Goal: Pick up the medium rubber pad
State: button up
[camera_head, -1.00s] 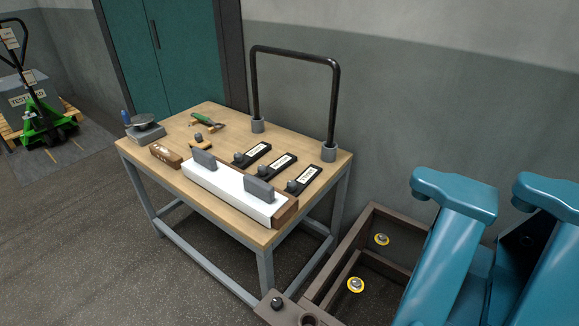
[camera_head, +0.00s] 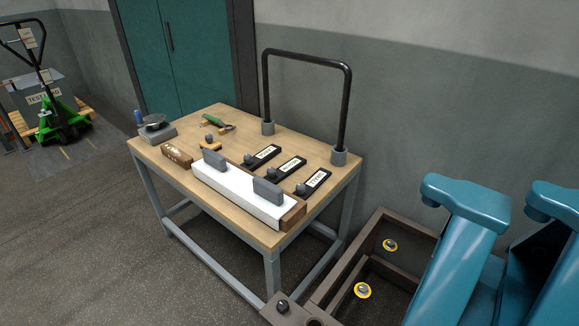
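Three black strips with white labels lie in a row on the wooden table. Each has a small dark grey piece at its near left end. The lettering is too small to read surely, so I cannot confirm which is medium. The middle strip (camera_head: 287,168) carries a grey piece (camera_head: 273,172). The back strip (camera_head: 264,154) and front strip (camera_head: 314,182) carry similar pieces. My gripper is not in view.
The wooden table (camera_head: 239,228) also holds a white bar (camera_head: 238,194) with two grey blocks, a brown block (camera_head: 177,156), a scale (camera_head: 158,132) and a green-handled tool (camera_head: 215,124). A black hoop (camera_head: 347,105) stands behind. Teal posts (camera_head: 467,245) and a brown frame (camera_head: 341,276) crowd the right.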

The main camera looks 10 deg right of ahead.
aim_at(274, 176)
jog(key=i+j+u, duration=0.1)
jog(key=i+j, duration=0.6)
jog(key=i, duration=0.1)
